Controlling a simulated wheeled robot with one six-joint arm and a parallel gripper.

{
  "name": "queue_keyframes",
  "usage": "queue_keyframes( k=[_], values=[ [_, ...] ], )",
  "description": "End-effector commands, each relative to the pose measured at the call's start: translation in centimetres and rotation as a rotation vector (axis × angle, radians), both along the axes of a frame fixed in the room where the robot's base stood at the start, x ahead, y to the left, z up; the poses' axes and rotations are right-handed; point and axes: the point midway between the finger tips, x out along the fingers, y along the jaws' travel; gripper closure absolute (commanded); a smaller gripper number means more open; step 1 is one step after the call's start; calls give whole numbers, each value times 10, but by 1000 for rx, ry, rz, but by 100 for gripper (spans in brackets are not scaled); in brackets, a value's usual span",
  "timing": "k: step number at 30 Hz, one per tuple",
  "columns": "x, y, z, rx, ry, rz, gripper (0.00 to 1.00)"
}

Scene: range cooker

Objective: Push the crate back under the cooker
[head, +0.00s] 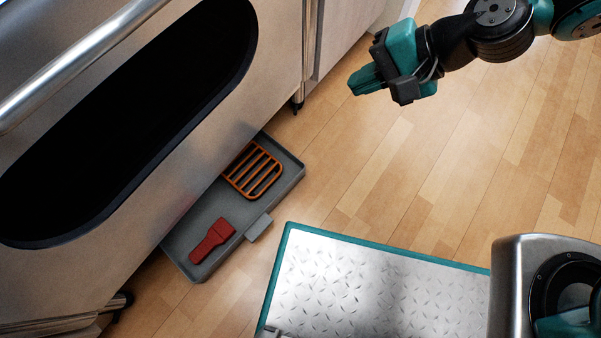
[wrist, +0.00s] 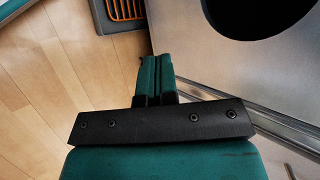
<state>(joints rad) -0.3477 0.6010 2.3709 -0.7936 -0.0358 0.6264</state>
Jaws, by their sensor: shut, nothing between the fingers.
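The crate (head: 206,262) is a shallow grey tray on the floor, sticking partly out from under the cooker (head: 205,110). A small grey tab (head: 259,227) is on its front side. A red brush-like item (head: 212,241) and an orange slatted rack (head: 253,171) lie in it. The crate's rear part is hidden under the cooker. My gripper (head: 362,80) is shut and empty, above the floor to the upper right of the crate and apart from it. In the wrist view the shut fingers (wrist: 155,75) show, with a corner of the crate (wrist: 97,14) at the top.
The cooker has a long rail handle (head: 75,65), a dark oval window and legs (head: 297,105) on the floor. My own base plate stands close in front of the crate. Wooden floor (head: 420,170) is clear to the right of the crate.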

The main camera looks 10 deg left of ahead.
Motion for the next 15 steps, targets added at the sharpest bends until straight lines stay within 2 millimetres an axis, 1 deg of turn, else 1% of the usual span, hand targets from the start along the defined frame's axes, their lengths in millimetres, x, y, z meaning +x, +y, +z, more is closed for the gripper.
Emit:
queue_keyframes(
  k=[1,2,3,4,5,6,7,8,9,11,12,15],
  values=[
    [0,9,-39,17,94,-82,100],
    [1,14,-57,29,143,-138,100],
    [1,19,-80,43,210,-214,100],
    [1,23,-98,53,261,-272,100],
    [0,25,-116,59,311,-332,100],
    [-3,28,-141,67,379,-413,100],
    [-6,29,-160,72,429,-475,100],
    [-9,29,-179,75,479,-538,100],
    [-13,27,-204,76,543,-623,100],
    [-23,23,-240,75,632,-748,100],
    [-30,19,-262,72,684,-829,100],
    [-47,7,-308,64,788,-1005,100]
  ],
)
